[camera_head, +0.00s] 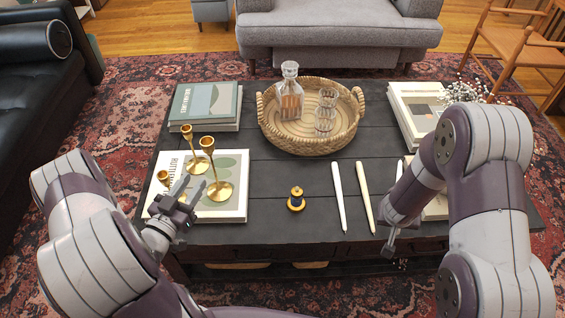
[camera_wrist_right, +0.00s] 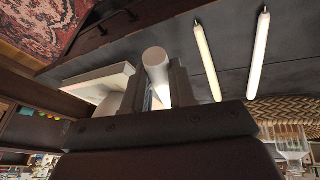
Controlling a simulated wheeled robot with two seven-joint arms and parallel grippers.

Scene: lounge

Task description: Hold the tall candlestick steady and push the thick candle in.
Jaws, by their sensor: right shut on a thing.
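The tall brass candlestick (camera_head: 215,172) stands upright on the white book at the left of the table. Two smaller brass candlesticks stand near it, one behind (camera_head: 187,138) and one to its left (camera_head: 164,180). My left gripper (camera_head: 192,184) is open, its fingers beside the tall candlestick's stem on the left; I cannot tell whether they touch it. My right gripper (camera_head: 390,248) is low at the table's front right. In the right wrist view my right gripper (camera_wrist_right: 158,92) is shut on the thick white candle (camera_wrist_right: 155,62). That candle is not clear in the head view.
Two slim candles, one white (camera_head: 339,197) and one cream (camera_head: 365,196), lie on the dark table (camera_head: 270,226). A small dark and gold spool-like object (camera_head: 296,199) stands left of them. A wicker tray (camera_head: 310,145) with a decanter (camera_head: 290,92) and glasses is behind.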

